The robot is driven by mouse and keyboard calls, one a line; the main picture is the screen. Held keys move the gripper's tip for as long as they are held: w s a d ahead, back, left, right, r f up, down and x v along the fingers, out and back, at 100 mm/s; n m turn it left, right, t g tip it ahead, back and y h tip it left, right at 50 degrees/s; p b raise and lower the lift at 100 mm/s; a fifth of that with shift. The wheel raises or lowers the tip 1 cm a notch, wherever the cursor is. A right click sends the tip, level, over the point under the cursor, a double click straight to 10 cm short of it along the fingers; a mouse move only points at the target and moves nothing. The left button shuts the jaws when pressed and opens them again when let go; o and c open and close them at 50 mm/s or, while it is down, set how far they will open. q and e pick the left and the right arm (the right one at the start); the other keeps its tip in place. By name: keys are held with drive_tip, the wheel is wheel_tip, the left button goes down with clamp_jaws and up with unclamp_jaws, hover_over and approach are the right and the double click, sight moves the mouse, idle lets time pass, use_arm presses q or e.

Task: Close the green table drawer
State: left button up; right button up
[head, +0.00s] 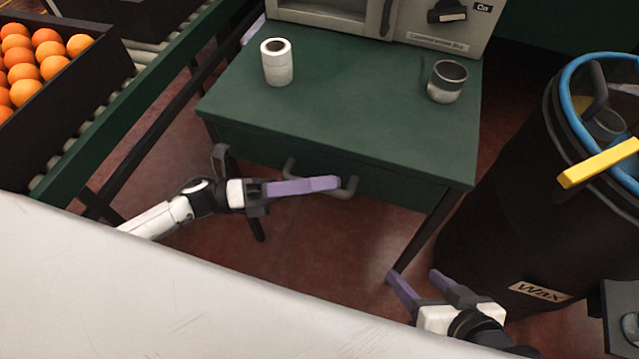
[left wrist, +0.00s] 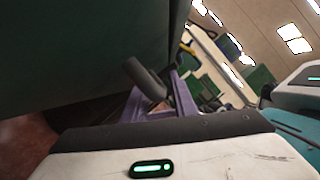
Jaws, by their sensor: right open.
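The dark green table (head: 350,100) stands ahead of me, with its drawer front (head: 330,165) just under the top. Whether the drawer stands slightly out is hard to tell. A grey bar handle (head: 350,186) is on the drawer front. My left gripper (head: 338,183) has its purple fingers lying sideways across the handle, hiding its middle. In the left wrist view the handle (left wrist: 145,80) is right beside the fingers (left wrist: 172,88); contact is unclear, and so is how far apart the fingers are. My right gripper (head: 412,276) is open and empty, low near the table's right front leg.
A white roll (head: 277,65), a cup (head: 446,82) and a grey machine (head: 400,20) stand on the table. A black wax barrel (head: 500,215) is at right. An orange crate (head: 75,75) is on the left conveyor. A white surface (head: 150,300) lies in front.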

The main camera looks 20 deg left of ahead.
use_arm(q)
drive_tip(key=shift+f, duration=0.25)
drive_tip(key=v, duration=1)
drive_tip(key=shift+r, duration=0.15)
